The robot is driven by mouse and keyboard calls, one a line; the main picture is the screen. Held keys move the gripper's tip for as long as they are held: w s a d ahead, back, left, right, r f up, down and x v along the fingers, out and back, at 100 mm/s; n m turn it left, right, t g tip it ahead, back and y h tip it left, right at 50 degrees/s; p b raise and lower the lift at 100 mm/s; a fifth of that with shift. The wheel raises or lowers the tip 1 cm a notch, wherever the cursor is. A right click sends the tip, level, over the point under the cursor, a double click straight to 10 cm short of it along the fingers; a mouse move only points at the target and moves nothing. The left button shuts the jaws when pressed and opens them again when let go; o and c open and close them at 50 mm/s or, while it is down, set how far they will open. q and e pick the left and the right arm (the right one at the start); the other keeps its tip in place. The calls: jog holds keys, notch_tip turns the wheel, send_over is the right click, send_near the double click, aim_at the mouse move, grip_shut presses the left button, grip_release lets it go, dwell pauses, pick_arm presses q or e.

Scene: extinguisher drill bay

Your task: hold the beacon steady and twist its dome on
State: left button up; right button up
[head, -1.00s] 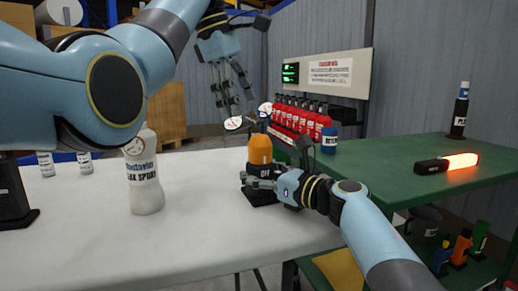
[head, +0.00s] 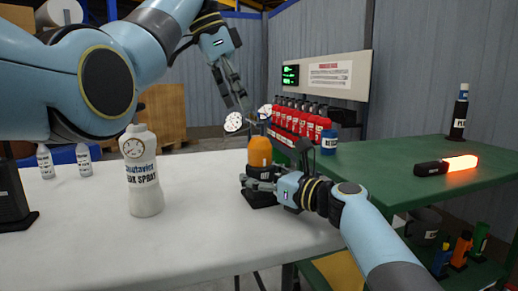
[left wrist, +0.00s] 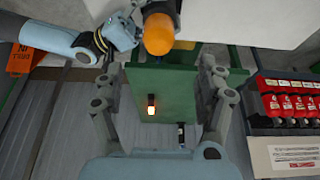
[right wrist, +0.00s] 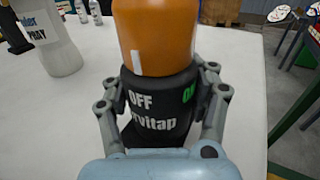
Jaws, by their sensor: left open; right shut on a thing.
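The beacon's black base (head: 263,189) stands on the white table, with "OFF" and a green "ON" showing on it in the right wrist view (right wrist: 160,120). The orange dome (head: 260,151) sits upright on top of the base; it also shows in the left wrist view (left wrist: 159,32). My right gripper (head: 250,182) is shut on the base, one finger at each side in the right wrist view. My left gripper (head: 238,101) is open and empty, above the dome and slightly left of it, apart from it. Its fingers (left wrist: 165,75) are spread wide in the left wrist view.
A white spray bottle (head: 142,175) stands left of the beacon, with two small bottles (head: 65,160) behind it. A green table (head: 420,155) on the right carries a glowing baton (head: 446,165). Red extinguishers (head: 293,117) stand in a row behind the beacon.

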aim_at(259, 148)
pick_arm(q)
jog(key=shift+m, duration=0.5)
jog(key=x, duration=1.2)
